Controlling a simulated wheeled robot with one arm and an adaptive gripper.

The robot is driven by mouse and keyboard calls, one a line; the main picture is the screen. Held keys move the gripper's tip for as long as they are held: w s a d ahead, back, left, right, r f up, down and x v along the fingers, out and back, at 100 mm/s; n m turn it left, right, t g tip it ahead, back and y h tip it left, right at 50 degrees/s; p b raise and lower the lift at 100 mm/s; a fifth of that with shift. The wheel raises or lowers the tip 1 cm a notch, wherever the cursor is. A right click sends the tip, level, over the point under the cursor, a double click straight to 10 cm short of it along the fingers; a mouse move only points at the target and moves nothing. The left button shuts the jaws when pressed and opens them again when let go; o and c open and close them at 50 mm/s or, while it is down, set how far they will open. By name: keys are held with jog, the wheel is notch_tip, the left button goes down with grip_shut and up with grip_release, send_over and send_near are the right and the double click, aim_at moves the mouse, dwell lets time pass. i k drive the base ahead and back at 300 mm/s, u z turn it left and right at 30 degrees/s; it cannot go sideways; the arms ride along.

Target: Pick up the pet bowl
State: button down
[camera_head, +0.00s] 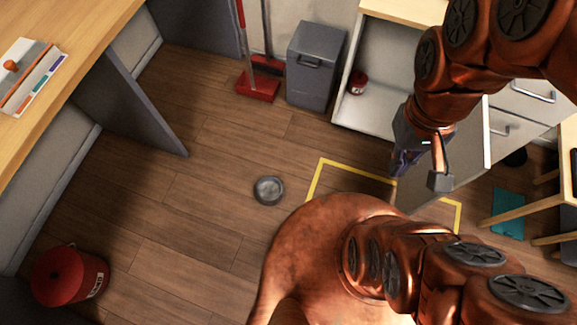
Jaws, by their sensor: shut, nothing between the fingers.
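The pet bowl (269,189) is a small round grey bowl. It sits upright on the wooden floor near the middle of the view, left of my copper base. My gripper (399,170) is to the right of the bowl and well apart from it, beside the opened cabinet door. It is shut and holds nothing. The fingertips are small and partly dark in this view.
A yellow floor outline (318,178) lies right of the bowl. A grey bin (316,65) and red dustpan (258,86) stand behind. An open cabinet (385,108) is near my gripper. A red bucket (62,275) stands lower left. Floor around the bowl is clear.

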aim_at(269, 190)
jog(key=z, duration=0.15)
jog(key=k, duration=0.35)
jog(key=u, duration=1.05)
jog(key=k, duration=0.5)
jog(key=u, duration=1.95)
jog(key=i, duration=1.15)
jog(key=z, duration=2.1)
